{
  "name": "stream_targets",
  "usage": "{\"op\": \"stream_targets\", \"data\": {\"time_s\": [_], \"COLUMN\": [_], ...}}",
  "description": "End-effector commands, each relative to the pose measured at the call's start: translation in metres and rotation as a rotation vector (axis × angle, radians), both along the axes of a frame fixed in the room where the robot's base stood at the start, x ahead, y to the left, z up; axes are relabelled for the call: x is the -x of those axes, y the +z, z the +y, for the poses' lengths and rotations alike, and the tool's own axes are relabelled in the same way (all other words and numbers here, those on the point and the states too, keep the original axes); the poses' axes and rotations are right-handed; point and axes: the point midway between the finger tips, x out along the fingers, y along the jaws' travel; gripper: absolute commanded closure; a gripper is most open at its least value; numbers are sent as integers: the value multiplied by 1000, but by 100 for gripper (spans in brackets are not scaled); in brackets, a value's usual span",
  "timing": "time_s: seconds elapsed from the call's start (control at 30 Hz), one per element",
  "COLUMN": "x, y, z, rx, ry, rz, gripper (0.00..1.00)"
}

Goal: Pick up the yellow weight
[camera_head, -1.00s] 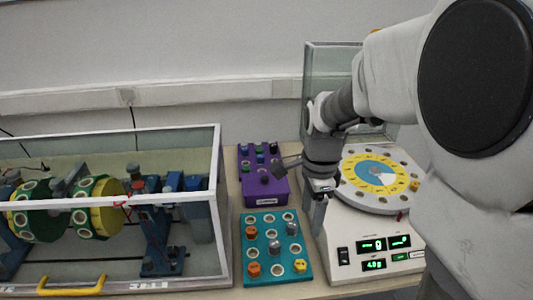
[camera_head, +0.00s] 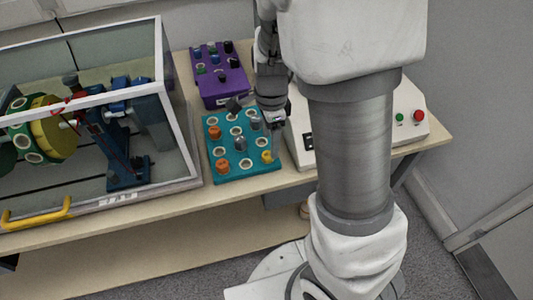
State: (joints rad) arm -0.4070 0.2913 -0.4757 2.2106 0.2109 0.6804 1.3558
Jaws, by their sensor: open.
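The yellow weight (camera_head: 267,157) sits in the front right corner of the teal holder (camera_head: 226,177), which stands on the table. My gripper (camera_head: 257,129) is open above the right part of the holder, pointing down. The other finger is spread to the left over the back of the holder. Nothing shows between the fingers as held.
Orange and grey weights (camera_head: 221,166) stand in the same holder. A purple holder (camera_head: 223,93) with small weights is behind. A glass-walled machine (camera_head: 181,120) stands left. A white device (camera_head: 408,127) is right, partly hidden by my arm.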

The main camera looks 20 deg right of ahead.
Motion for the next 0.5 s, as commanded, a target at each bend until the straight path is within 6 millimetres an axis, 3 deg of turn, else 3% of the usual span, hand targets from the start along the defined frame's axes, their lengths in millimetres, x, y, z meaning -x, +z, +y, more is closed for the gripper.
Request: {"op": "stream_targets", "data": {"time_s": [0.3,0.5], "x": [-1,-1], "y": [-46,-48], "z": [6,6], "rx": [0,0], "ry": [-1,2], "rz": [4,1], "gripper": [26,26]}}
